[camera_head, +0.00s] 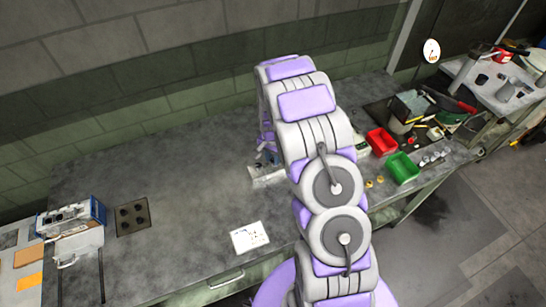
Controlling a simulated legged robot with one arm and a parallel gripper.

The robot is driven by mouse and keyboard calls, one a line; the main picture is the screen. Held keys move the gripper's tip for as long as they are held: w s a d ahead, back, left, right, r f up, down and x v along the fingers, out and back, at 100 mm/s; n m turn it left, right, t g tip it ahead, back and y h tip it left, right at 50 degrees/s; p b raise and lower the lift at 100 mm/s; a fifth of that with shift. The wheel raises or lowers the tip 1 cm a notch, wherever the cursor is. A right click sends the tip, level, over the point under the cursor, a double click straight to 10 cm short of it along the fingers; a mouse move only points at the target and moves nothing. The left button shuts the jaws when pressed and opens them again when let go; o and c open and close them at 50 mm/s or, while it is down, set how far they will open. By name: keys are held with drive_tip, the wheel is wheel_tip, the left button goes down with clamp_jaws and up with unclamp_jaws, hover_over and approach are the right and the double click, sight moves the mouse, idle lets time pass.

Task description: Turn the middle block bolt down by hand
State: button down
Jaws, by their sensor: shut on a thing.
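My arm rises from the bottom of the view, bends over and reaches down to the bench. My gripper (267,155) is partly hidden behind the arm, low over a small grey metal block assembly (266,178) at the middle of the bench. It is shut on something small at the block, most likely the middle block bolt. The bolt itself and the fingertips are too small and too covered to make out. I cannot tell how far the bolt stands out of the block.
A white printed sheet (249,237) lies in front of the block. A dark plate with holes (132,216) and a blue-and-white box (75,218) are at the left. Red (381,142) and green (402,168) bins stand right of the arm. The bench left of the block is mostly clear.

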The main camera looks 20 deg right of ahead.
drive_tip(key=shift+w+r, duration=0.1)
drive_tip(key=shift+w, duration=0.05)
drive_tip(key=c, duration=0.9)
unclamp_jaws()
wheel_tip(320, 180, up, 17)
drive_tip(key=shift+r+p, duration=0.1)
drive_tip(key=shift+p, duration=0.3)
